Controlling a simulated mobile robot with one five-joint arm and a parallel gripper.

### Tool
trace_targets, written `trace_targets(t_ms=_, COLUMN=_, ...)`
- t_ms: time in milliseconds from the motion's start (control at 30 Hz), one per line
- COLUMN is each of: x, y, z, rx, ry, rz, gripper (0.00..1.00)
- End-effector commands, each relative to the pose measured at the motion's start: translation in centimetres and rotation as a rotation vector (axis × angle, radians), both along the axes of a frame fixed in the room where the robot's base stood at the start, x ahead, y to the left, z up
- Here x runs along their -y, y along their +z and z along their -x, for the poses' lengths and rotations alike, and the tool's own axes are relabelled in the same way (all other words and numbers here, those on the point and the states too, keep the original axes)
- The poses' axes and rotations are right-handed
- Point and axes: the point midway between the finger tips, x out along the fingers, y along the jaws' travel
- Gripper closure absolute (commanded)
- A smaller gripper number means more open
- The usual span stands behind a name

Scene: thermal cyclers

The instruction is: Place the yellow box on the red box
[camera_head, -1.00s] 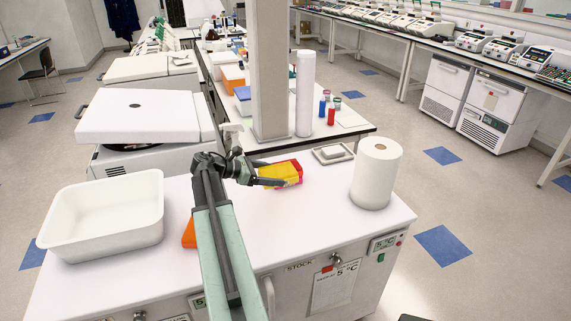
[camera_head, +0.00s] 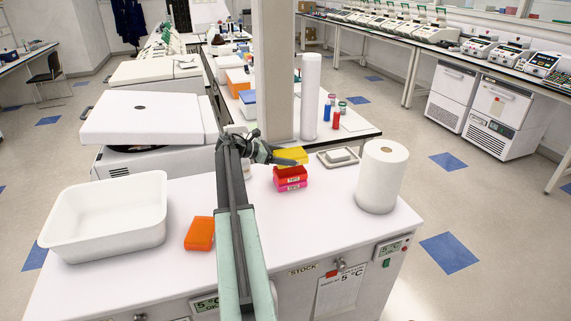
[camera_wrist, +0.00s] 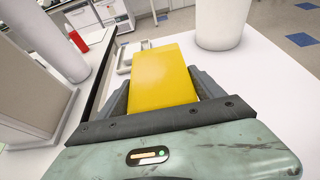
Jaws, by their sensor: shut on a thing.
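The yellow box (camera_head: 292,155) is held in my gripper (camera_head: 284,160). In the wrist view the yellow box (camera_wrist: 163,76) sits between the two dark fingers of my gripper (camera_wrist: 164,88), which press on its sides. The red box (camera_head: 291,172) stands on the white bench top, on top of a pink box (camera_head: 290,185). In the head view the yellow box shows just above and behind the red box. Whether the two touch cannot be told. The red box is not seen in the wrist view.
A white paper roll (camera_head: 382,176) and a small white dish (camera_head: 338,157) stand to the right. An orange box (camera_head: 200,233) and a white tub (camera_head: 105,218) are to the left. A pillar (camera_head: 274,70) rises behind. The front middle of the bench (camera_head: 330,222) is clear.

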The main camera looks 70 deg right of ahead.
Motion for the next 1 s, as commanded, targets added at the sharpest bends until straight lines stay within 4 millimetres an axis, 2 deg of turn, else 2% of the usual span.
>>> trace_targets(t_ms=33, x=-0.1, y=-2.0, z=0.0, rx=0.0, ry=0.0, rz=0.0, gripper=0.68)
trace_targets(t_ms=133, x=-0.1, y=-3.5, z=0.0, rx=0.0, ry=0.0, rz=0.0, gripper=0.68)
trace_targets(t_ms=367, x=-0.2, y=-3.1, z=0.0, rx=0.0, ry=0.0, rz=0.0, gripper=0.68)
trace_targets(t_ms=500, x=-0.2, y=-3.5, z=0.0, rx=0.0, ry=0.001, rz=0.0, gripper=0.68)
trace_targets(t_ms=533, x=-0.2, y=-3.5, z=-0.1, rx=0.001, ry=0.001, rz=0.0, gripper=0.2)
trace_targets(t_ms=600, x=-0.2, y=-3.4, z=-0.1, rx=0.001, ry=0.001, rz=0.0, gripper=0.01)
trace_targets(t_ms=867, x=-0.2, y=-3.4, z=-0.1, rx=0.001, ry=0.001, rz=0.0, gripper=0.01)
trace_targets(t_ms=1000, x=-0.4, y=-2.7, z=-0.4, rx=0.001, ry=0.002, rz=-0.001, gripper=0.01)
